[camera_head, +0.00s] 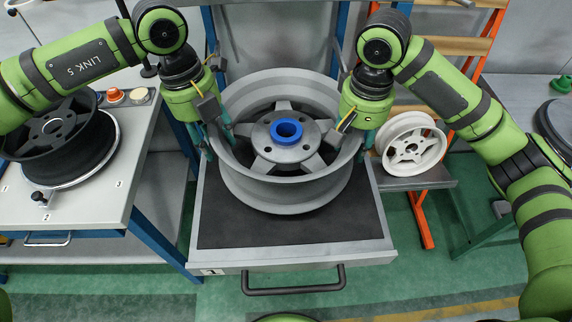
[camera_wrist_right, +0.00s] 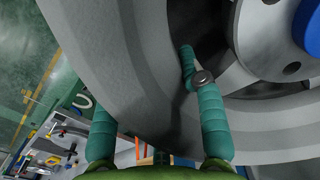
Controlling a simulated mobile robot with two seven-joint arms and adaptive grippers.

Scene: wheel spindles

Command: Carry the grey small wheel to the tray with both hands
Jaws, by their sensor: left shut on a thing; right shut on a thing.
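The grey wheel (camera_head: 283,192), with wide spokes and a blue ring (camera_head: 287,130) at its hub, is in the middle of the head view over the tray (camera_head: 225,258) with a dark mat. My left gripper (camera_head: 221,140) is shut on its left rim. My right gripper (camera_head: 345,138) is shut on its right rim. In the right wrist view, the teal fingers (camera_wrist_right: 150,95) straddle the wheel's rim wall (camera_wrist_right: 125,75). Both fingertips are partly hidden in the head view. I cannot tell whether the wheel touches the mat or hangs just above it.
A white wheel (camera_head: 411,150) stands on a small shelf to the right. A dark wheel (camera_head: 60,145) lies on a grey bench (camera_head: 80,205) to the left, near orange and pale buttons (camera_head: 116,96). A black handle (camera_head: 293,286) juts from the tray's front. Blue posts stand behind the grey wheel.

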